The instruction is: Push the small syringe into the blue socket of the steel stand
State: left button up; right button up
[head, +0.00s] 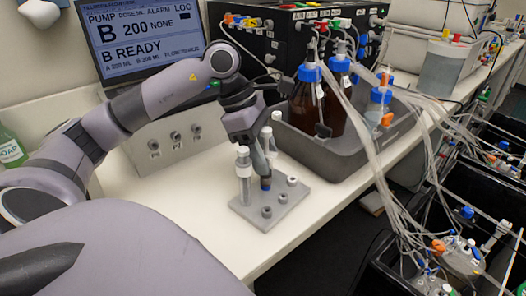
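The steel stand (285,211) lies on the white bench, with several grey sockets. Its blue socket (265,184) is near the middle, directly below the fingertips. My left gripper (264,165) points down and seems shut on the small syringe, whose white top (267,132) shows by the fingers. The fingers hide most of its barrel, so I cannot tell how far its lower end is in the socket. A larger clear syringe (243,172) stands upright at the stand's left. Another white top (277,116) shows behind the gripper. My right gripper is not in view.
A dark grey tray (330,155) with brown bottles (306,103) and tubing stands close behind the stand at the right. A pump panel (175,142) and screen (150,35) are behind. Loose tubes (375,165) hang past the bench edge. The bench front is clear.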

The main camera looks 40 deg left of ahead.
pick_arm(q)
jog(key=v, duration=0.7)
jog(key=shift+r, duration=0.1)
dwell(0.4)
